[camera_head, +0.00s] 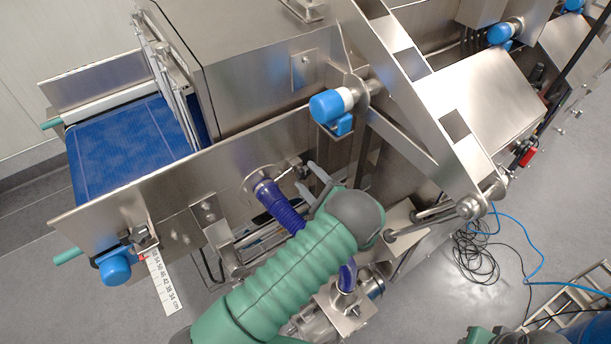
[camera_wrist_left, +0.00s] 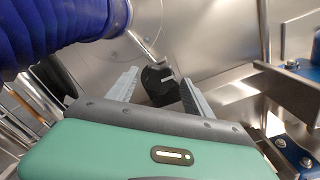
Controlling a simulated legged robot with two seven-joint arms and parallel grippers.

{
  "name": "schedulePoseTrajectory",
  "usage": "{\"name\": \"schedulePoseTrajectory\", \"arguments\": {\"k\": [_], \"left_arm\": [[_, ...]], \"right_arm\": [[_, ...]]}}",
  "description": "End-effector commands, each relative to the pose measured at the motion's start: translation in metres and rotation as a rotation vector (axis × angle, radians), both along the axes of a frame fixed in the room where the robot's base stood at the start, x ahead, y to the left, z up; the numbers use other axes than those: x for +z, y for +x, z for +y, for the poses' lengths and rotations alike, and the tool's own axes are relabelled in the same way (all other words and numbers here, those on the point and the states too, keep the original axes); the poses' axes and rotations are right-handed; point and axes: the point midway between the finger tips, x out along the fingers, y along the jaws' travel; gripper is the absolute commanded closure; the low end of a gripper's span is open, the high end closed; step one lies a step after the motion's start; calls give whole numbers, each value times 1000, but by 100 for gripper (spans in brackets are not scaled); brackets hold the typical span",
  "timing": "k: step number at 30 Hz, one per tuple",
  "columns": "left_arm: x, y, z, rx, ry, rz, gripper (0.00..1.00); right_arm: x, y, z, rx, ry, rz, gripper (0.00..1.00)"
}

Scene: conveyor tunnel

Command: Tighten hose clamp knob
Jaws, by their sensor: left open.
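A ribbed purple-blue hose (camera_head: 283,210) meets a round flange on the steel side wall. It also shows large at the upper left of the left wrist view (camera_wrist_left: 50,30). A black knob (camera_wrist_left: 158,84) with a light slot sits beside the hose end, at the end of a thin metal rod. My left gripper (camera_head: 306,177) is open near the hose end. In the left wrist view its two grey fingers (camera_wrist_left: 159,78) stand either side of the knob, with visible gaps. Whether the fingertips reach past the knob is unclear. My right gripper is not in view.
A blue conveyor belt (camera_head: 125,145) runs into a steel tunnel housing (camera_head: 260,60). A blue-capped fitting (camera_head: 330,106) and a slanted steel beam (camera_head: 420,90) stand close by on the right.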

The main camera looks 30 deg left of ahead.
Motion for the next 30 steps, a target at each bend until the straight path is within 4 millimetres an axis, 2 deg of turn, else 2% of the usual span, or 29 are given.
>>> {"name": "schedulePoseTrajectory", "arguments": {"k": [9,15,20,28,30], "left_arm": [[-5,-34,-85,-5,-1,3,40],[-4,-51,-127,-2,-1,2,40],[-3,-56,-139,0,-1,4,40],[-2,-56,-140,-1,-3,2,40],[0,-49,-139,-25,-37,-30,40]], "right_arm": [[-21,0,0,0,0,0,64],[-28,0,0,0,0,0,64],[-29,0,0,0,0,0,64],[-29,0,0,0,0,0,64],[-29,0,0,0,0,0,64]]}}
